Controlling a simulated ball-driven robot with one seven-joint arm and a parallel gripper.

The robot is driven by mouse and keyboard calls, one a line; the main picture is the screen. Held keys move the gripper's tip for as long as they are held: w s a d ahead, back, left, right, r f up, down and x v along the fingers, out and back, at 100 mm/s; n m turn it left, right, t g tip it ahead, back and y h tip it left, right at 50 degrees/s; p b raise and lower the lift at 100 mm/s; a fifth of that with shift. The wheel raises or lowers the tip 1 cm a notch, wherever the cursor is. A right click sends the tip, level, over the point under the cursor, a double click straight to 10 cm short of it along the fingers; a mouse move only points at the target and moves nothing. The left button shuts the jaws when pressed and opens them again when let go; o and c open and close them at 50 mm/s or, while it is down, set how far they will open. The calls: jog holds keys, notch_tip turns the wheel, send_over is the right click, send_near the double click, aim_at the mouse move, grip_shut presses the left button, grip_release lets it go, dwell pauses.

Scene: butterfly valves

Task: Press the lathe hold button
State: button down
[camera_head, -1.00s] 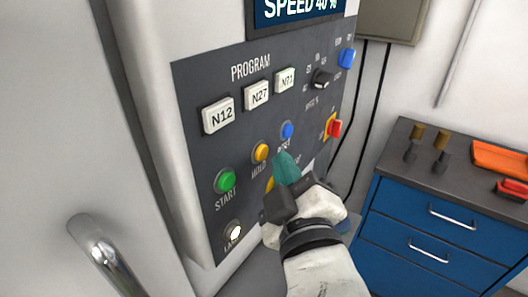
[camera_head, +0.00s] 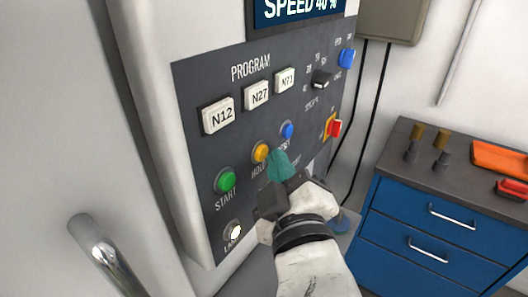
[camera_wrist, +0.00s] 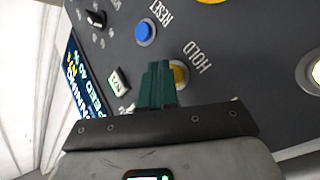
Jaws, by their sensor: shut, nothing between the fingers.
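The yellow HOLD button (camera_head: 261,152) sits on the dark control panel between the green START button (camera_head: 226,180) and the blue RESET button (camera_head: 287,131). In the wrist view the HOLD button (camera_wrist: 180,74) is partly hidden behind the teal fingertips of my gripper (camera_wrist: 158,84). In the head view my gripper (camera_head: 278,163) is shut and empty, its tips just right of and slightly below the HOLD button. I cannot tell whether the tips touch the button or the panel.
White program keys such as N27 (camera_head: 257,95) are above, with a dark selector knob (camera_head: 321,79) to their right. A red switch on a yellow plate (camera_head: 335,128) is at the panel's right edge. A metal handle (camera_head: 100,250) is at lower left, a blue drawer cabinet (camera_head: 440,222) at right.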

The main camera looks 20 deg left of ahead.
jog(key=shift+w+a, duration=0.15)
jog(key=shift+a, duration=0.2)
dwell(0.4)
jog(key=shift+d, duration=0.1)
jog(key=shift+s+d+p, duration=0.35)
jog(key=shift+d, duration=0.3)
jog(key=shift+d, duration=0.1)
jog(key=d, duration=0.1)
jog(key=s+d+p, duration=0.1)
jog(key=d, duration=0.1)
jog(key=d+p, duration=0.1)
jog(key=shift+s+d, duration=0.25)
jog(key=shift+s, duration=0.1)
dwell(1.3)
